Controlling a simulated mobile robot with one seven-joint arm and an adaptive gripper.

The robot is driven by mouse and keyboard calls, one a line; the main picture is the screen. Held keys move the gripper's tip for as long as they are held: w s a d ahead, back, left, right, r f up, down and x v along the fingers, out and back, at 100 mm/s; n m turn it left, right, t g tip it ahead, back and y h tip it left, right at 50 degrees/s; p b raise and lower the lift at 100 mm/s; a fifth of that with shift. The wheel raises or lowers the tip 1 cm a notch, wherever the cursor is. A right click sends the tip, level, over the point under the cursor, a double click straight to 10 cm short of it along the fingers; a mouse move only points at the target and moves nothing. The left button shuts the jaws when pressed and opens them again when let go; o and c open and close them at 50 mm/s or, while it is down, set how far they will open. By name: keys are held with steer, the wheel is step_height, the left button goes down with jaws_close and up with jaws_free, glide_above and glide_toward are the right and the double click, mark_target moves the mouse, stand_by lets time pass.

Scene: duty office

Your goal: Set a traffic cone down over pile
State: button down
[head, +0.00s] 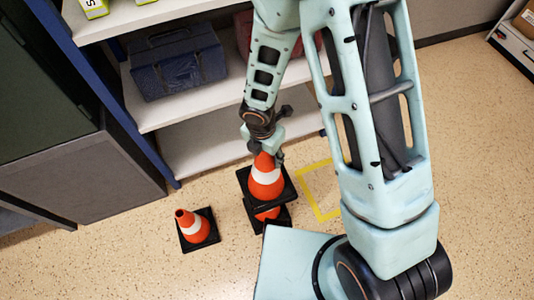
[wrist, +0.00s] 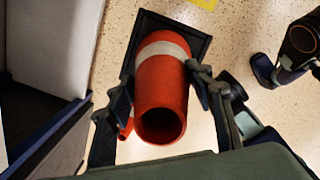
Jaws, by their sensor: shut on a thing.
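My gripper (head: 265,153) is shut on the upper part of an orange and white cone with a square black base, the held cone (head: 266,178). It also shows in the wrist view (wrist: 160,95), between my two fingers, with its round top opening facing the camera. Right below it in the head view is another cone, the pile (head: 268,214), mostly hidden; its black base shows under the held cone's base. Whether the two touch I cannot tell. A third cone (head: 196,228) stands alone on the floor to the left.
A yellow outlined square (head: 317,208) is on the speckled floor to the right of the cones. White shelves (head: 190,92) with a blue toolbox (head: 177,63) stand behind. A grey cabinet (head: 110,180) is at left. Floor in front of the lone cone is free.

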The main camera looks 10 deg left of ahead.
step_height(320, 180, down, 25)
steer(key=b, duration=1.4)
stand_by(1.1)
steer(key=c, duration=0.9)
jaws_free()
steer(key=shift+r, duration=0.1)
steer(key=r, duration=0.4)
steer(key=s+r, duration=0.1)
steer(key=r, duration=0.6)
steer(key=shift+s+a+r, duration=0.15)
steer(key=shift+a+r, duration=0.15)
steer(key=shift+r, duration=0.1)
